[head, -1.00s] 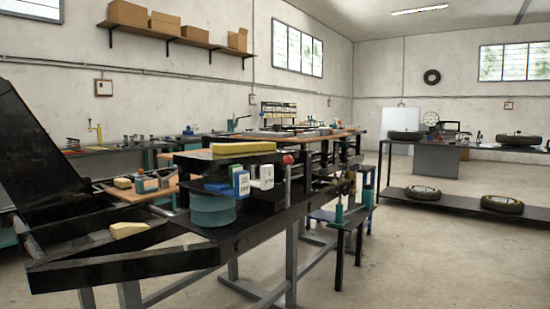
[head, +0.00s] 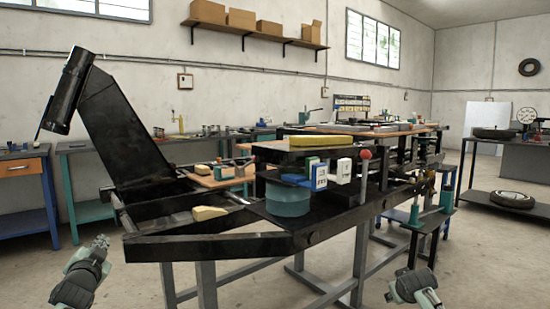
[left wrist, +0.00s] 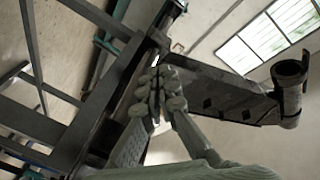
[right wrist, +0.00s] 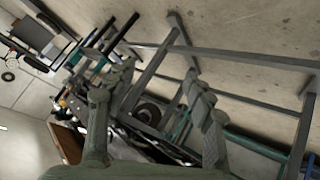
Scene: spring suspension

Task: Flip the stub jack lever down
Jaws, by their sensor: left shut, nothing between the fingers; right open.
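Teal posts (head: 446,196) stand on a small dark stand to the right of the frame. My left gripper (head: 103,241) is shut and empty, low at the left, apart from the frame; its closed fingers show in the left wrist view (left wrist: 158,82). My right gripper (head: 430,297) is low at the right, apart from the stand; the right wrist view (right wrist: 157,84) shows it open and empty.
The black frame (head: 200,246) on grey legs fills the middle, with a tilted black arm (head: 125,125) rising at its left. The floor in front is clear.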

